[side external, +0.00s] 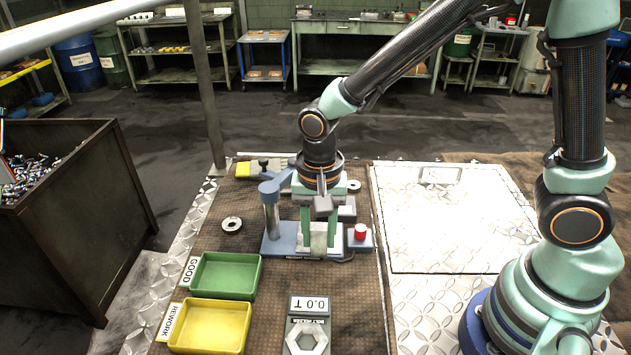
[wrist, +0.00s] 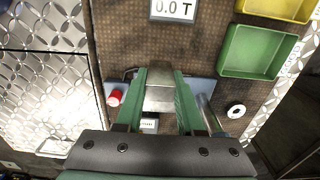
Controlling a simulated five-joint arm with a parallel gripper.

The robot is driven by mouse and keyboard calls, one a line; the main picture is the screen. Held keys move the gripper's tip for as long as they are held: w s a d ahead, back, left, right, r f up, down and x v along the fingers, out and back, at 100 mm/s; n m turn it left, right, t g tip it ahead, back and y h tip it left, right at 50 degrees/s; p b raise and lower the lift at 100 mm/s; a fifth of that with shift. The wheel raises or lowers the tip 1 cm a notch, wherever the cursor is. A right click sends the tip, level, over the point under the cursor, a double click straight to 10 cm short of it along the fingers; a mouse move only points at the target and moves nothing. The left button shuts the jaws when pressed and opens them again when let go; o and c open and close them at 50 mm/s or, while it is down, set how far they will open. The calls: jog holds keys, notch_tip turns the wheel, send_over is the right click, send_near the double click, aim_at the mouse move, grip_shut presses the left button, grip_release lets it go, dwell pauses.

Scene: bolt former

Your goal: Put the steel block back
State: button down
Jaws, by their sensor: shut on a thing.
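The steel block (side external: 318,238) is a plain grey block at the blue-grey stand (side external: 274,246). My gripper (side external: 319,230) points down with its green fingers shut on the block from both sides. In the wrist view, the block (wrist: 160,98) sits between the fingertips of my gripper (wrist: 162,92). The stand has an upright steel post (side external: 271,212) just left of my gripper. The block is over or on the stand's base; I cannot tell whether it touches. My gripper hides part of the stand.
A red button (side external: 360,232) is close on the right. A metal ring (side external: 232,224) lies to the left. The green GOOD tray (side external: 258,275), yellow REWORK tray (side external: 247,325) and 0.0 T display (side external: 309,304) are in front. A brush (side external: 250,170) lies behind. The plate (side external: 460,220) is clear.

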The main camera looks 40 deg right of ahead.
aim_at(318, 257)
jog(key=shift+f, duration=3.05)
jog(key=c, duration=0.5)
grip_release()
jog(key=shift+f, duration=0.15)
